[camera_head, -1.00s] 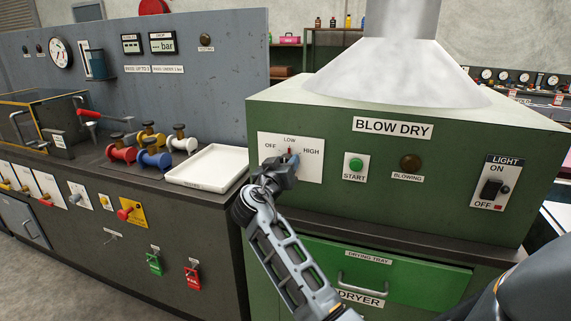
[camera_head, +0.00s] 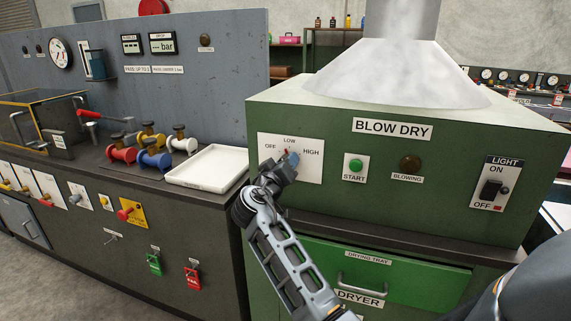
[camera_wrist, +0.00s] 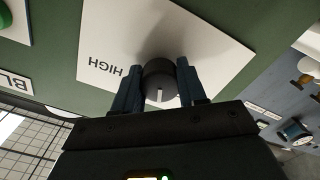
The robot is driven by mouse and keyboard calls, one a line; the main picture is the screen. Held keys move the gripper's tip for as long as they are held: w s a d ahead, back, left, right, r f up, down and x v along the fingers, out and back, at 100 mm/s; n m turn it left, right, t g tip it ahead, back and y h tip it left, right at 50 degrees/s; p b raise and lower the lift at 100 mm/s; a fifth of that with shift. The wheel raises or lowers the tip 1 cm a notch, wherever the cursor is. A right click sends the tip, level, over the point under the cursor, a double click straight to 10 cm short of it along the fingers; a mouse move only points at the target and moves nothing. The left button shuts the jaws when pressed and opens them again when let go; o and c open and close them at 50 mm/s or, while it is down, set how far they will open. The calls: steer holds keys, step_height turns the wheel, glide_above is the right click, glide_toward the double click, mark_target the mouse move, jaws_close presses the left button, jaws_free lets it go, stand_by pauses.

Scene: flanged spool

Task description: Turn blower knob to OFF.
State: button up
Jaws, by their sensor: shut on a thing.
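The blower knob (camera_wrist: 158,78) is black and round with a white mark, on a white plate (camera_head: 312,174) labelled OFF, LOW and HIGH on the green blow-dry cabinet. In the wrist view, the two blue fingers of my gripper (camera_wrist: 160,90) stand on either side of the knob, shut on it. In the head view, my gripper (camera_head: 289,161) covers most of the knob. The OFF label (camera_head: 270,148) is partly beside my gripper; the HIGH label (camera_wrist: 105,70) shows upside down in the wrist view.
A green START button (camera_head: 355,166), a dark BLOWING lamp (camera_head: 410,162) and a LIGHT switch (camera_head: 493,188) sit to the right. A drying drawer (camera_head: 410,271) with a handle is below. A white tray (camera_head: 208,166) and several coloured spools stand on the left bench.

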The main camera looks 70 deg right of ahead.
steer(key=n+p, duration=0.2)
steer(key=n, duration=0.3)
steer(key=shift+r, duration=0.1)
steer(key=shift+n+p, duration=0.45)
steer(key=shift+n, duration=0.85)
steer(key=o, duration=1.1)
steer(key=shift+c, duration=0.2)
steer(key=a+b, duration=0.1)
steer(key=a, duration=0.7)
steer(key=shift+s+b, duration=0.3)
